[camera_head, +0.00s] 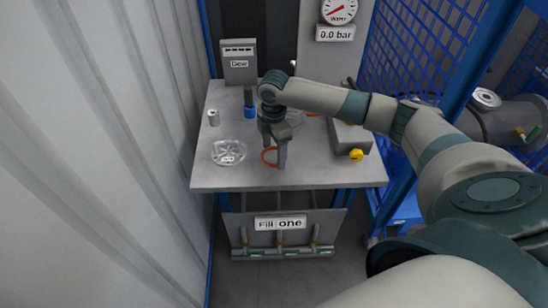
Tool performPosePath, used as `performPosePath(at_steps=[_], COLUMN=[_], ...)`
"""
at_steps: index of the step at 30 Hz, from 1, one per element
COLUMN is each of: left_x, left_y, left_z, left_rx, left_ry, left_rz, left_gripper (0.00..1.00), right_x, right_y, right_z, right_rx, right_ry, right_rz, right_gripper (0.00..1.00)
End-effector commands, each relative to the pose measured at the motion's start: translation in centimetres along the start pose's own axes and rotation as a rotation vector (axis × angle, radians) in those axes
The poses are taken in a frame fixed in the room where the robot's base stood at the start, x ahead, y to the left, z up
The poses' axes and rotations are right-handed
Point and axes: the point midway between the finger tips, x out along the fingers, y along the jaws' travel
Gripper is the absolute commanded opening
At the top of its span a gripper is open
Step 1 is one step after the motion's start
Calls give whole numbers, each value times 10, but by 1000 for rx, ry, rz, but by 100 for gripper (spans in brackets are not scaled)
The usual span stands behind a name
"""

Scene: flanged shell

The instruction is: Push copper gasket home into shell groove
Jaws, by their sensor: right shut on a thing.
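The copper gasket (265,158) shows as an orange ring at the middle of the grey bench. My right gripper (281,164) points down at the ring's right side and is shut on it. The gripper's fingers hide part of the ring, and I cannot tell whether the ring touches the bench. A round, clear or shiny flanged piece (228,152) lies left of the ring, apart from it. Another pale round piece (295,117) is partly hidden behind my right gripper. I cannot tell which of these is the shell, and no groove can be made out. My left gripper is not in view.
A panel marked "Dew" (239,62) stands behind. Blue mesh (410,50) bounds the right. The front left bench is bare.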

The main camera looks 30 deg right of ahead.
Motion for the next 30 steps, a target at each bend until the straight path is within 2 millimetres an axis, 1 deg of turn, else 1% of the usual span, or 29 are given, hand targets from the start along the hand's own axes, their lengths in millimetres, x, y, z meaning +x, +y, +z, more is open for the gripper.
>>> performPosePath(at_steps=[1, 6, 9, 12, 17, 30], left_x=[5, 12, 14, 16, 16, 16], left_y=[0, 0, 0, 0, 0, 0], left_z=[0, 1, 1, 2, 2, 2], left_rx=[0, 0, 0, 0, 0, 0], left_ry=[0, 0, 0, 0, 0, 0], left_rz=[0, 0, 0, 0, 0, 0], left_gripper=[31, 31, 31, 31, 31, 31], right_x=[-8, -37, -51, -60, -66, -66], right_y=[2, 1, 1, 1, 0, 0], right_z=[0, 0, 0, 0, 0, 0], right_rx=[-1, 0, 0, 0, 1, 1], right_ry=[2, 1, 1, 1, 0, 0], right_rz=[5, 4, 4, 2, 1, 1], right_gripper=[37, 37, 37, 37, 37, 37])
